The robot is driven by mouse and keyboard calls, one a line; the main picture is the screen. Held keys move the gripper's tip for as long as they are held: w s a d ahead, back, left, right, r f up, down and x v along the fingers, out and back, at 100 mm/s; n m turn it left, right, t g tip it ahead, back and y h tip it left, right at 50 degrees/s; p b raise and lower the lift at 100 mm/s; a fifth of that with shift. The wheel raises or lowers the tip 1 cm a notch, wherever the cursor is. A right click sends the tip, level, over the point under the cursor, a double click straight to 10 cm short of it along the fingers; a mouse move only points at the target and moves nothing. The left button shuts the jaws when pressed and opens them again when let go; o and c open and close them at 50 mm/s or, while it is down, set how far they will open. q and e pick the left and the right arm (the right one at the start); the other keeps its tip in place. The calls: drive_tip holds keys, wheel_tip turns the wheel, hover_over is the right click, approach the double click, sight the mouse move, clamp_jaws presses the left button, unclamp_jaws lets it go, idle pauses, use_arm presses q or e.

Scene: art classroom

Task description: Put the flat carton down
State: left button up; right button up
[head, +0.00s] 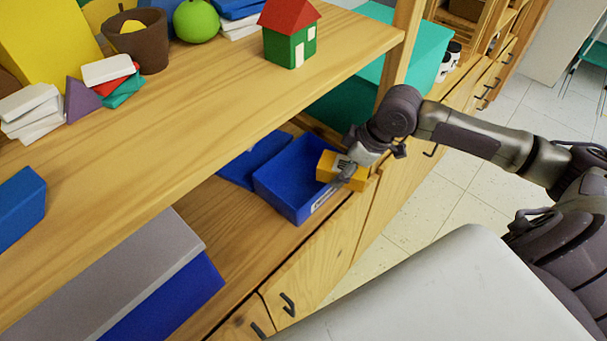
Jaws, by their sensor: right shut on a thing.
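In the head view my right gripper (348,168) reaches in from the right, below the upper shelf. It is shut on a small yellow-orange carton (327,166), probably the flat carton. The carton is at the right rim of an open blue bin (279,183), partly over it. Whether the carton touches the bin I cannot tell. The gripper's fingers cover part of the carton. My left gripper is not in view.
The bin stands on the lower wooden shelf (228,215), beside a flat blue piece (246,164). The upper shelf (220,110) bears a toy house (290,40), a brown pot (138,45) and blocks. A grey-lidded blue box (165,290) is at lower left.

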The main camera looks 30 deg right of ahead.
drive_tip(key=p, duration=0.2)
hover_over(299, 183)
drive_tip(key=shift+s+d+f, duration=0.2)
drive_tip(key=shift+f, duration=0.45)
drive_tip(key=shift+s+d+f, duration=0.15)
drive_tip(key=shift+s+f, duration=0.05)
drive_tip(key=shift+f, duration=2.6)
drive_tip(key=o, duration=1.3)
drive_tip(key=shift+f, duration=0.1)
drive_tip(key=v, duration=0.7)
drive_tip(key=shift+s+d+r, duration=0.1)
drive_tip(key=shift+s+r, duration=0.05)
drive_tip(key=shift+r, duration=0.2)
